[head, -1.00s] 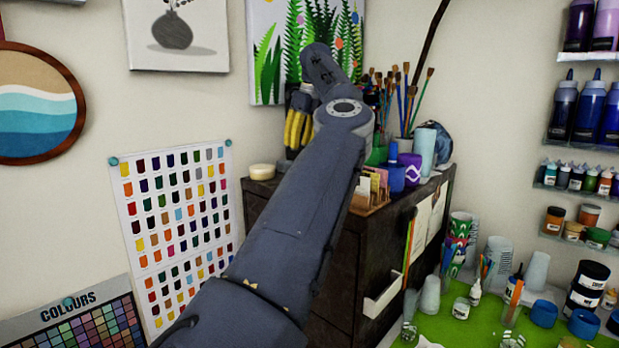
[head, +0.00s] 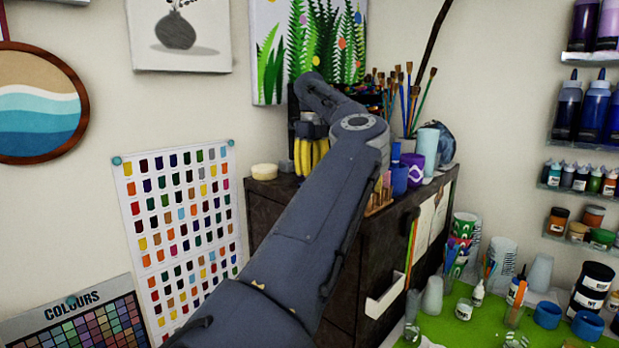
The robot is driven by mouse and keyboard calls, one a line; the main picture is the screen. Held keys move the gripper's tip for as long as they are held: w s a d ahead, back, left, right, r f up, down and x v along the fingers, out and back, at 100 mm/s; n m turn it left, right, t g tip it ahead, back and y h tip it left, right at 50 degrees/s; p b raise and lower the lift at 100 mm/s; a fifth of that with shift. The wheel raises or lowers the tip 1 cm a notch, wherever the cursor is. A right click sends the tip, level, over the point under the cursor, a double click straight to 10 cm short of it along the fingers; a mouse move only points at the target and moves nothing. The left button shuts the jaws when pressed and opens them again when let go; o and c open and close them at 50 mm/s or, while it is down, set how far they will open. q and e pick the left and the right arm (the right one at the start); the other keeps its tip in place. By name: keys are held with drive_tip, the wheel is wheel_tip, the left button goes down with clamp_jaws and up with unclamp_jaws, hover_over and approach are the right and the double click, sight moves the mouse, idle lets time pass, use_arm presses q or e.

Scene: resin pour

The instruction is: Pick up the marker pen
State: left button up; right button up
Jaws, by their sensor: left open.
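My left arm reaches up from the bottom to the top of the dark cabinet. My left gripper (head: 309,168) has yellow fingers that point down just above the cabinet top (head: 277,187), near its back left. It is open, and I see nothing held in it. I cannot pick out the marker pen for certain. The arm hides part of the cabinet top, where a pen could lie. My right gripper is not in view.
A pale round tub (head: 264,171) stands left of the gripper. Brushes in a pot (head: 410,147), a purple cup (head: 413,172) and a light blue cup (head: 428,150) crowd the right of the cabinet top. The green mat (head: 470,327) below holds paints and cups.

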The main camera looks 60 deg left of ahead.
use_arm(q)
drive_tip(key=shift+f, duration=0.8)
clamp_jaws()
